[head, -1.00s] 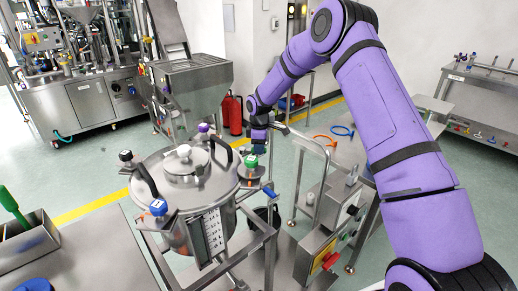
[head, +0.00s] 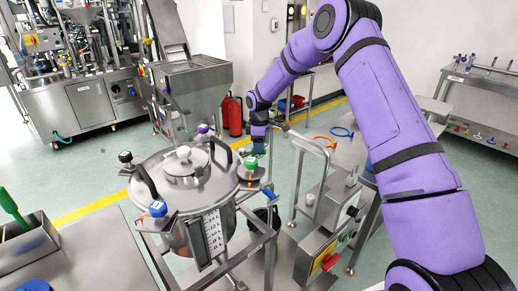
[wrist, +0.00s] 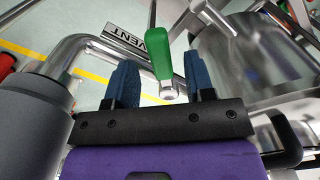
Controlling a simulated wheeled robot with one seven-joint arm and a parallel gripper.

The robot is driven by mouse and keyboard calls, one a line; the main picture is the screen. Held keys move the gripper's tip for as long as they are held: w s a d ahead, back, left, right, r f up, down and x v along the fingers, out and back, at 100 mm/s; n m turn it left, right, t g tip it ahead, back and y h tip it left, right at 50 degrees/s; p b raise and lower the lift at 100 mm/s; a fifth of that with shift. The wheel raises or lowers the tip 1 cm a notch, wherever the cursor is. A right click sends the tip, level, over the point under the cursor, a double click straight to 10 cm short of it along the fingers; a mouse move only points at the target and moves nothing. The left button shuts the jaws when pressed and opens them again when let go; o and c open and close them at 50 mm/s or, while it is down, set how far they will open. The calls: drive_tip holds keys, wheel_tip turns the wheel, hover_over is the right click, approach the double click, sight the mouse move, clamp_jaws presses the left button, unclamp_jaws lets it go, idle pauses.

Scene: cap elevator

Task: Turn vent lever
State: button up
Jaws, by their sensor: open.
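The vent lever has a green handle (wrist: 161,50) with a metal end, beside a pipe with a "VENT" label (wrist: 125,38). In the head view the green handle (head: 250,161) is at the right side of the steel vessel (head: 185,237). My gripper (wrist: 161,75) is open, with one blue finger on each side of the green handle. Gaps show between the handle and both fingers. In the head view my gripper (head: 258,147) is just above the handle, its fingers small and partly dark.
Blue (head: 158,209), black (head: 125,157) and purple (head: 203,129) knobs stand around the vessel lid. A curved pipe (wrist: 72,55) runs close at the left of my gripper. A metal cart (head: 330,235) with a control box is to the right of the vessel.

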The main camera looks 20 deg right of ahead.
wheel_tip(320, 180, up, 9)
idle(0.3)
drive_tip(key=shift+c, duration=0.5)
